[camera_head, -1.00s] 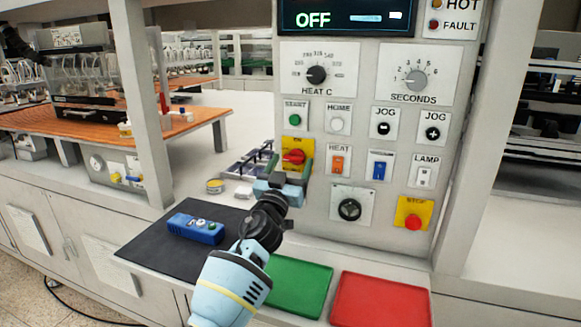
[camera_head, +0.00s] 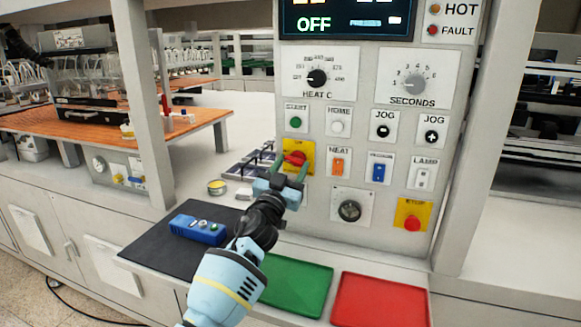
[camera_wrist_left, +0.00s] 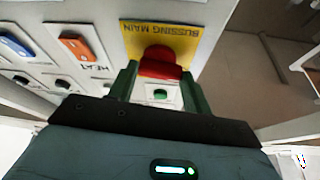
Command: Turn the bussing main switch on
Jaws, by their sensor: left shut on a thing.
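The bussing main switch is a red knob (camera_head: 295,159) on a yellow plate (camera_head: 307,157) on the grey control panel. In the left wrist view the red knob (camera_wrist_left: 160,62) sits between the green fingers, with the label "BUSSING MAIN" on its yellow plate (camera_wrist_left: 190,35). My left gripper (camera_head: 290,170) is at the switch, its two green fingers shut on the red knob. The fingers and wrist hide part of the knob and plate. The display (camera_head: 345,20) reads OFF. My right gripper is not in view.
Panel neighbours are the green START button (camera_head: 296,122), the orange HEAT rocker (camera_head: 338,166) and the red stop button (camera_head: 412,223). Below are a blue box (camera_head: 197,229) on a black mat (camera_head: 150,255), a green tray (camera_head: 300,287) and a red tray (camera_head: 380,300).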

